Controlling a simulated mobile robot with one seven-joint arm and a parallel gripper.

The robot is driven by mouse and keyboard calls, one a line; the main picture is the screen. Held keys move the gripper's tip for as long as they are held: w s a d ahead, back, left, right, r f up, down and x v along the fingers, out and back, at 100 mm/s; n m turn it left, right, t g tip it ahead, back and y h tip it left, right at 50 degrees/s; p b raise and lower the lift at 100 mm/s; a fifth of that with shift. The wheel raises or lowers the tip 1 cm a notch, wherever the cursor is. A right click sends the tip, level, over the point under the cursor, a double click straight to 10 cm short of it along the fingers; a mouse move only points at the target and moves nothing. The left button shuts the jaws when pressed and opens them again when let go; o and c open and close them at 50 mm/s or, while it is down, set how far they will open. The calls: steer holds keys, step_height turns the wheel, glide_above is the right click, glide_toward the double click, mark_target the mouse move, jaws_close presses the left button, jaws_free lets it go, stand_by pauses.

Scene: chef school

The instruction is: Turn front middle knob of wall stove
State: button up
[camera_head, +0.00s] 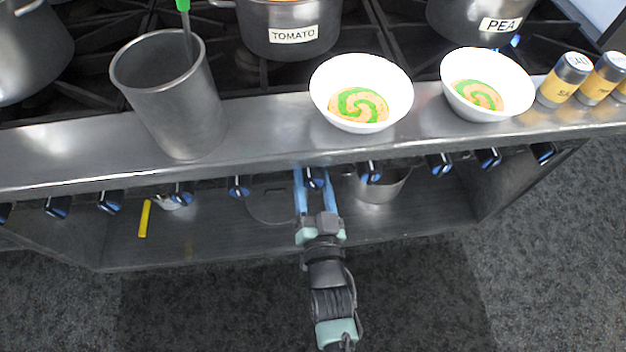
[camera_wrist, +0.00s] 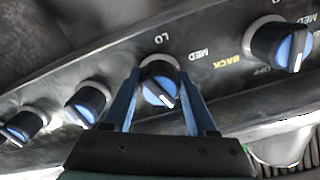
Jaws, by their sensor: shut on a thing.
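The wall stove (camera_head: 265,135) has a row of black knobs with blue faces along its front edge. My gripper (camera_head: 313,172) reaches up to a knob (camera_head: 314,183) near the middle of the row, with one blue finger on each side of it. In the wrist view my gripper (camera_wrist: 159,78) is shut on this knob (camera_wrist: 158,90). Its white pointer line is tilted, aiming toward the lower right. The markings LO and MED show on the panel above and to the right of it.
Neighbouring knobs sit close by on the left (camera_head: 238,187) and right (camera_head: 370,172). A metal canister (camera_head: 170,95), two white bowls (camera_head: 362,70) (camera_head: 487,65) and shakers (camera_head: 565,80) stand on the ledge. Pots (camera_head: 290,25) stand behind. A shelf (camera_head: 235,230) lies below the knobs.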

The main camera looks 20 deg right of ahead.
steer(key=shift+r+m+b, duration=0.1)
steer(key=shift+m+b, duration=0.35)
steer(key=shift+m, duration=1.55)
steer(key=o, duration=1.4)
steer(key=shift+c, duration=0.2)
steer(key=v, duration=1.3)
